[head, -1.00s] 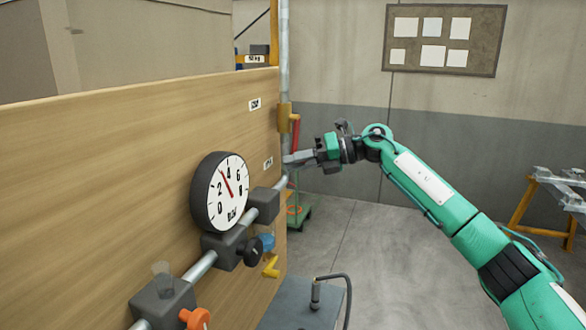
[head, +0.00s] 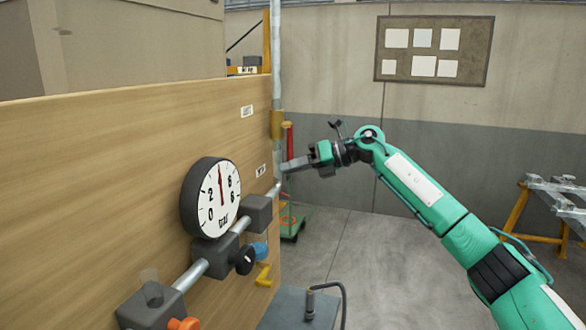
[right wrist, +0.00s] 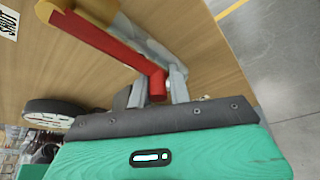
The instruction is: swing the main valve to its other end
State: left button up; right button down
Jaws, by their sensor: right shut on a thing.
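The main valve's yellow body (head: 277,124) sits on the upright grey pipe at the far end of the wooden panel. Its red lever (head: 288,140) hangs down beside the pipe. My right gripper (head: 287,166) is at the lever's lower end. In the right wrist view the red lever (right wrist: 115,50) runs from the yellow body (right wrist: 98,8) down to my right gripper (right wrist: 158,88), whose fingers are shut around its tip. A "SHUT" label (right wrist: 8,22) is on the panel at the upper left. My left gripper is not in view.
A round gauge (head: 211,198) and a horizontal pipe with grey blocks, a black knob (head: 244,260) and a yellow handle (head: 264,276) stick out from the wooden panel (head: 120,170). A grey bench (head: 290,310) stands low in front.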

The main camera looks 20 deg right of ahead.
jog(key=c, duration=1.4)
grip_release()
jog(key=shift+r, duration=0.1)
jog(key=shift+o, duration=0.2)
